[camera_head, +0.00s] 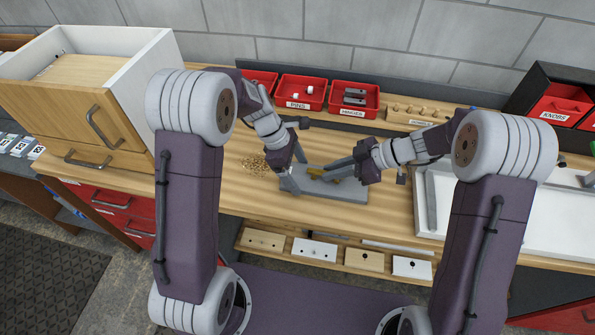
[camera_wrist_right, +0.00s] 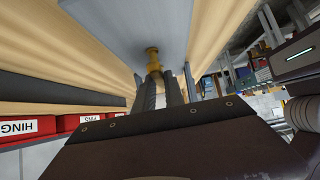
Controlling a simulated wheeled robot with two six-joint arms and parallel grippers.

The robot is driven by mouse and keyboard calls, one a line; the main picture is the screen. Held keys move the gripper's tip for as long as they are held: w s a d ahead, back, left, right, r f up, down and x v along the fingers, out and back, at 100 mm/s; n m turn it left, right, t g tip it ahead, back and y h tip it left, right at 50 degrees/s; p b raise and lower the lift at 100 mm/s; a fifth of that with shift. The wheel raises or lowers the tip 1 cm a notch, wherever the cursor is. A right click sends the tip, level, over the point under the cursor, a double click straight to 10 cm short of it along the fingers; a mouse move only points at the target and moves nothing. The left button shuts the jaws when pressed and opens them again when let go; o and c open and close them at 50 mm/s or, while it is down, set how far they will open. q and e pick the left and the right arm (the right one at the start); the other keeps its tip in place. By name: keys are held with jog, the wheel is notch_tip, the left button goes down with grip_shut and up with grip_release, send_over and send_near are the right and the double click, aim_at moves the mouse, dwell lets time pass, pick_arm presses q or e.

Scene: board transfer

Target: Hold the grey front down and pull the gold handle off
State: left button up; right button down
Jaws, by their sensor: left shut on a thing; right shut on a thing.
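The grey front (camera_head: 325,189) lies flat on the wooden bench in the head view; it also shows as a grey panel in the right wrist view (camera_wrist_right: 125,25). The gold handle (camera_head: 338,180) is on its upper face, partly hidden by my right gripper. My right gripper (camera_head: 339,172) is shut on the gold handle, which shows between its fingertips in the right wrist view (camera_wrist_right: 153,62). My left gripper (camera_head: 290,182) is at the left end of the grey front and shut on it; its fingertips are small in view.
Red bins (camera_head: 302,92) and a wooden rack (camera_head: 420,112) stand behind. A cabinet with drawers (camera_head: 88,95) is at left. A white tray (camera_head: 480,208) lies at right. Small brown pieces (camera_head: 258,163) lie left of the front. Several drilled fronts (camera_head: 315,249) rest on a lower shelf.

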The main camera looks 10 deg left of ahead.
jog(key=shift+r, duration=0.15)
jog(key=shift+r, duration=0.95)
jog(key=shift+r, duration=2.5)
jog(key=w+a, duration=0.3)
jog(key=w, duration=0.9)
